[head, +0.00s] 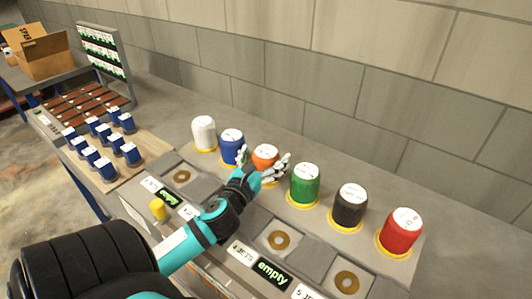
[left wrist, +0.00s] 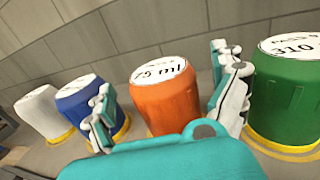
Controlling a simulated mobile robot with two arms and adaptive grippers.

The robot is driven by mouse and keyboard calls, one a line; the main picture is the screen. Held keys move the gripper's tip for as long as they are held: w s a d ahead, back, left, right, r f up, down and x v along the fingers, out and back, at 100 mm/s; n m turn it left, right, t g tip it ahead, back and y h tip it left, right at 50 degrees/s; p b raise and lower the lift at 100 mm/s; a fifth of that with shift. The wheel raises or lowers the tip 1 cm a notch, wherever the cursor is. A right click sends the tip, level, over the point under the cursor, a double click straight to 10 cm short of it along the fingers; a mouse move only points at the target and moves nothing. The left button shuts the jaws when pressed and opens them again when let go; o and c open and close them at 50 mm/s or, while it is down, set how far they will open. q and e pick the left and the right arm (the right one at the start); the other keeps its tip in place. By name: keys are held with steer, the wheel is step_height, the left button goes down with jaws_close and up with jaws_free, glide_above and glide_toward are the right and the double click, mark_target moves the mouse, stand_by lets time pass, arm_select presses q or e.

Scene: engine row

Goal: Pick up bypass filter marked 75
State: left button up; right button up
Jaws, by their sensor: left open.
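A row of coloured filters stands on the bench: white (head: 204,131), blue (head: 232,146), orange (head: 265,153), green (head: 304,183), black (head: 349,203) and red (head: 401,228). Each is upright on a yellow ring and has a white top label. I cannot read a clear 75 on any label. My left gripper (head: 263,162) is open around the orange filter, on its near side. In the left wrist view the orange filter (left wrist: 166,102) stands between the spread fingers (left wrist: 163,84). The left finger is close to the blue filter (left wrist: 85,98), the right finger to the green one (left wrist: 287,95). My right gripper is out of view.
Square plates with round holes (head: 279,240) and "empty" signs (head: 272,272) line the front of the bench. A yellow knob (head: 157,209) sits at the front left. Small blue canisters (head: 104,168) stand on a board at left. A wall (head: 350,80) closes the back.

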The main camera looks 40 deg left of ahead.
arm_select(q)
steer(key=shift+x, duration=0.8)
steer(key=shift+d, duration=0.1)
steer(key=shift+c, duration=0.5)
steer(key=shift+f, duration=0.1)
steer(key=c, duration=1.4)
steer(key=shift+c, duration=0.7)
